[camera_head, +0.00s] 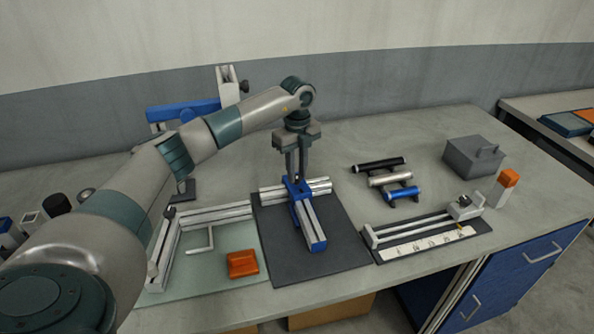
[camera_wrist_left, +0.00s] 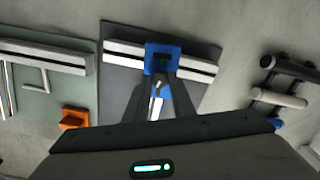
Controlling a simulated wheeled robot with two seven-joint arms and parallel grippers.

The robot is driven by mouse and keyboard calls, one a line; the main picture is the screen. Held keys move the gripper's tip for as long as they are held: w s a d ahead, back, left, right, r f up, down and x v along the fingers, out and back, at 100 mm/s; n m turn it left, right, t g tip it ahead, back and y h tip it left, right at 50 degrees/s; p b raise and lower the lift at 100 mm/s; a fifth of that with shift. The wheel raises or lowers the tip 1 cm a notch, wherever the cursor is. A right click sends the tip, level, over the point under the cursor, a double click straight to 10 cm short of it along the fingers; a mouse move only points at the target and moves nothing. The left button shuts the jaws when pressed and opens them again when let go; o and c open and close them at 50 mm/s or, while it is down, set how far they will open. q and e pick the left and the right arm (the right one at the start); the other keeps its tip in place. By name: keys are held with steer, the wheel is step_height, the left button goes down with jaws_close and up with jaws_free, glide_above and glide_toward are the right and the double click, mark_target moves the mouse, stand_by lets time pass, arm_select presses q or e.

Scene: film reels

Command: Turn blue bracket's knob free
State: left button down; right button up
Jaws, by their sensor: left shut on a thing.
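The blue bracket (camera_head: 296,186) sits where a white cross rail meets a blue-sided bar (camera_head: 312,232) on the dark mat (camera_head: 345,250). In the left wrist view the bracket (camera_wrist_left: 150,51) spans the white rail (camera_wrist_left: 201,65). My left gripper (camera_head: 297,177) points straight down onto the bracket from above. Its fingers (camera_wrist_left: 159,84) are shut on the bracket's knob, which is mostly hidden between the fingertips. My right gripper is in neither view.
White rails (camera_head: 212,213) and an orange block (camera_head: 242,263) lie on a green mat at left. Black, silver and blue cylinders (camera_head: 403,193) rest on a stand at right. A grey box (camera_head: 474,156) and a ruler fixture (camera_head: 425,243) stand farther right. Bare table lies behind the bracket.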

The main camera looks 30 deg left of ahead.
arm_select(q)
steer(key=n, duration=0.3)
steer(key=shift+n, duration=0.3)
stand_by(0.4)
steer(key=c, duration=1.5)
jaws_free()
steer(key=shift+r, duration=0.15)
